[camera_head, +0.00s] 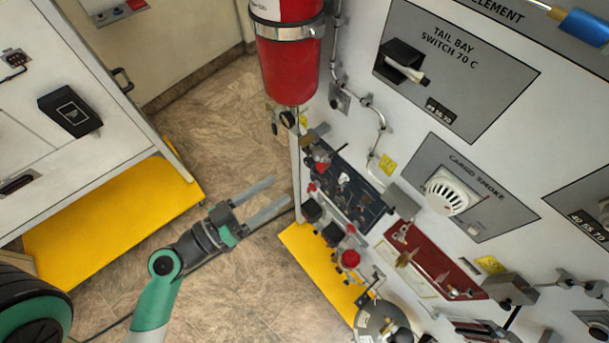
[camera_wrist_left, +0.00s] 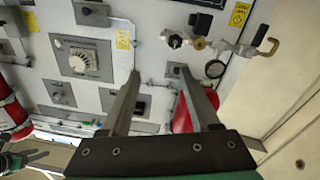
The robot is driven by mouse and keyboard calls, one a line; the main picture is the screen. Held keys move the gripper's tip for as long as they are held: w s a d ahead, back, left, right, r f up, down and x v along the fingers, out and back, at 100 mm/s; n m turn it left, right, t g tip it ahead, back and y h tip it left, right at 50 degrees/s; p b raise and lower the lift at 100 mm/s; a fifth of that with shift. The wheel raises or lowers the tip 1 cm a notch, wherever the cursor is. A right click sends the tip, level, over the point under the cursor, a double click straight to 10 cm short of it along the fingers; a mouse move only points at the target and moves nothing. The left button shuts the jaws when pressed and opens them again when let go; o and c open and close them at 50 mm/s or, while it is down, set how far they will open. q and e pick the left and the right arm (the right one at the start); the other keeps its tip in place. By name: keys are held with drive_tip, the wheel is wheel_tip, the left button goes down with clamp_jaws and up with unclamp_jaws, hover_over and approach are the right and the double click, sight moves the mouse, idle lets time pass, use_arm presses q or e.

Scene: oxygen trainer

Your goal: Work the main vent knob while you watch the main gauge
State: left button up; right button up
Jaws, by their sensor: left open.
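My left gripper (camera_head: 281,190) is open and empty, its two long fingers reaching toward the panel's left edge over the floor. In the left wrist view, the open gripper (camera_wrist_left: 159,72) points at the grey wall, with nothing between its fingers. A small round dial or knob (camera_head: 287,119) sits below the red cylinder (camera_head: 290,60). A round, gauge-like thing (camera_head: 380,322) stands low at the bottom of the head view; its face is not readable. I cannot tell which parts are the main vent knob and main gauge. My right gripper is not in view.
The wall panel carries a dark control panel (camera_head: 345,188), a red panel (camera_head: 435,258) and a white smoke detector (camera_head: 452,192). Brass valve fittings (camera_wrist_left: 175,41) show in the wrist view. A white cabinet (camera_head: 60,150) with a yellow base stands left. Floor between is clear.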

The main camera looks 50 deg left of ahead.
sight(306, 164)
use_arm(q)
drive_tip(key=shift+n+g+y, duration=0.3)
drive_tip(key=shift+n+y, duration=0.2)
drive_tip(key=shift+y, duration=0.1)
drive_tip(key=w+p, duration=0.2)
drive_tip(key=w, duration=0.1)
drive_tip(key=w+a+f+p, duration=0.1)
drive_tip(key=w, duration=0.2)
drive_tip(key=w+a+f+p, duration=0.1)
drive_tip(key=w+p, duration=0.1)
drive_tip(key=w, duration=0.1)
drive_tip(key=shift+w+p, duration=0.3)
drive_tip(key=shift+w+f, duration=0.1)
drive_tip(key=shift+w, duration=0.3)
clamp_jaws()
